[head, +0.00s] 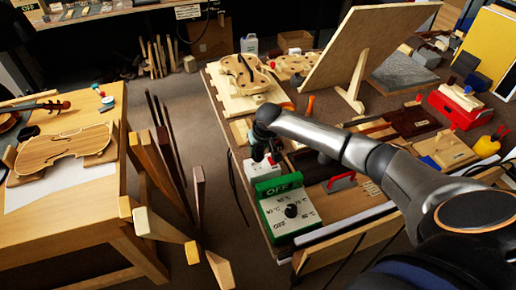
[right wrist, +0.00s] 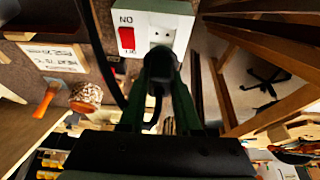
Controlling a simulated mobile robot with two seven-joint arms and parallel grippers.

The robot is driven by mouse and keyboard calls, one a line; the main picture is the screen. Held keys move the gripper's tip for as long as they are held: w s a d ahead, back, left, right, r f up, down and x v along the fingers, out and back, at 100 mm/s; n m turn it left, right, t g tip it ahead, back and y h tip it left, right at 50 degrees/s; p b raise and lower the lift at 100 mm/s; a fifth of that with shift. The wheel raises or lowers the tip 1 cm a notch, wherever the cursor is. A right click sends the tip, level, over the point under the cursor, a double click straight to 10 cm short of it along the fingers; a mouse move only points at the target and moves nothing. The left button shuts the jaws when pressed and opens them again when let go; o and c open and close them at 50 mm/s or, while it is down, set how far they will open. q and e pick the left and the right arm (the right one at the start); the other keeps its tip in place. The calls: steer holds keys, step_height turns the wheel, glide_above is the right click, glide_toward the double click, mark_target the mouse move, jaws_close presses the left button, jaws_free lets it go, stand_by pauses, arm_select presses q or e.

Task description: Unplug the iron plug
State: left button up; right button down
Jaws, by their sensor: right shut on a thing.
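My right gripper (right wrist: 160,85) is shut on the dark iron plug (right wrist: 160,65), with one green finger on each side of it. A black cord curves down to the left of the plug. Just beyond is the white socket box (right wrist: 178,14) with a red on/off switch (right wrist: 127,38). In the head view my right gripper (head: 265,152) is over the white socket box (head: 262,171) at the bench's left edge, and the plug is hidden there. My left gripper is out of view.
Wooden strips (head: 160,165) stand in the gap before the left table (head: 75,215), which bears a violin plate.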

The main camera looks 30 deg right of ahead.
steer(key=shift+r, duration=2.55)
